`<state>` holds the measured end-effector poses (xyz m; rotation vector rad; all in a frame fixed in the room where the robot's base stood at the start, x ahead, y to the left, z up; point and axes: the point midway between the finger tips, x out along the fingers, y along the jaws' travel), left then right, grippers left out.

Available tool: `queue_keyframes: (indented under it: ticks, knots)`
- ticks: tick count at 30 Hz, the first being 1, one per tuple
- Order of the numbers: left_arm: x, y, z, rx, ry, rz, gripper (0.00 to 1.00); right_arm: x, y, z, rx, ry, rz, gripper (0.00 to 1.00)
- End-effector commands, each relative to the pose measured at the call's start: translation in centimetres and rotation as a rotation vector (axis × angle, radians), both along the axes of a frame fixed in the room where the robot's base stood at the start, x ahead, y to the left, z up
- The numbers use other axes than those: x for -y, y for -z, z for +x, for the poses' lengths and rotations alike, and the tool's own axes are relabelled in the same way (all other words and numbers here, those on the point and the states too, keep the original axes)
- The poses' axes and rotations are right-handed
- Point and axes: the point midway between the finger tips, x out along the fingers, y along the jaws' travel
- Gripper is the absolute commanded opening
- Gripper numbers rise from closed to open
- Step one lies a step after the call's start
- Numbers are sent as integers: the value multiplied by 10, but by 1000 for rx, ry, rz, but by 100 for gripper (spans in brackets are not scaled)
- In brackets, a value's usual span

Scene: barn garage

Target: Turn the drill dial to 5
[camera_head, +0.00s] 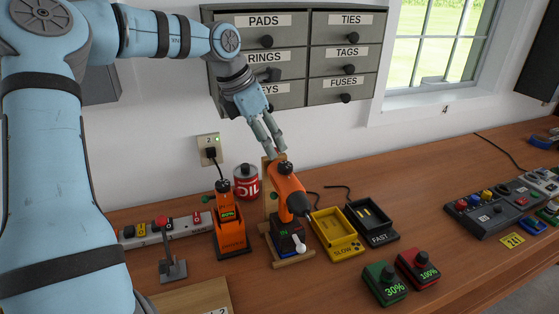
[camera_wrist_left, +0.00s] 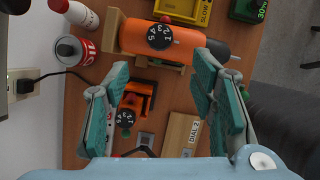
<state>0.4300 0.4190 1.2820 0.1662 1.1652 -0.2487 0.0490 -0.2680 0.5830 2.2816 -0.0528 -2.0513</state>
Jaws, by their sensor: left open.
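The orange drill (camera_head: 287,187) stands in a wooden holder on the bench. Its black dial (camera_wrist_left: 160,37) faces up, with white numbers from 1 to 5 in the left wrist view; I cannot tell which one is set. In the head view the dial (camera_head: 285,168) is just below my left fingertips. My left gripper (camera_head: 273,146) is open and empty, pointing down above the drill; in the left wrist view its fingers (camera_wrist_left: 160,64) are spread with the dial beyond their tips. I see no contact. My right gripper is not in view.
Left of the drill stands an orange charger-like device (camera_head: 231,228) with a similar dial (camera_wrist_left: 124,117). An oil can (camera_head: 246,183) is behind. Yellow (camera_head: 337,236) and black (camera_head: 373,223) trays lie right. Green (camera_head: 384,285) and red (camera_head: 418,268) knob boxes are in front. Drawers hang above.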

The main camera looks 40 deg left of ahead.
Motion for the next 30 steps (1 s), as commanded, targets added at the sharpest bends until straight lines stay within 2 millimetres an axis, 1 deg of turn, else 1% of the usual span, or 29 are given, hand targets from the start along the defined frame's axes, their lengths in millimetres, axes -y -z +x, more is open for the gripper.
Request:
queue_keyframes:
  ticks: [1, 3, 6, 9, 13, 19, 20, 21, 28, 29, 30]
  knots:
    - [2, 14, 5, -6, 1, 1, 51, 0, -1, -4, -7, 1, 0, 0]
    - [4, 32, 13, -6, 1, 1, 51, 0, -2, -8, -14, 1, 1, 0]
    - [6, 53, 21, -4, 0, 1, 51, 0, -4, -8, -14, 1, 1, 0]
    - [7, 66, 26, -2, -2, 0, 51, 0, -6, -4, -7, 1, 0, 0]
    - [7, 73, 29, 0, -2, 0, 51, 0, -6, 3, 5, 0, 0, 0]
    - [7, 73, 29, 1, -3, -1, 51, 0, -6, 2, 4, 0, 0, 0]
    - [7, 73, 29, 1, -3, -1, 49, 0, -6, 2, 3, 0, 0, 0]
    - [7, 73, 29, 1, -3, -1, 43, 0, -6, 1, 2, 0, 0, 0]
    - [7, 73, 29, 1, -3, -1, 6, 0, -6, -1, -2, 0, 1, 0]
    - [7, 73, 29, 1, -3, -1, 3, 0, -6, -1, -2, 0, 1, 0]
    - [7, 73, 29, 1, -3, -1, 3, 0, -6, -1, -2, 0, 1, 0]
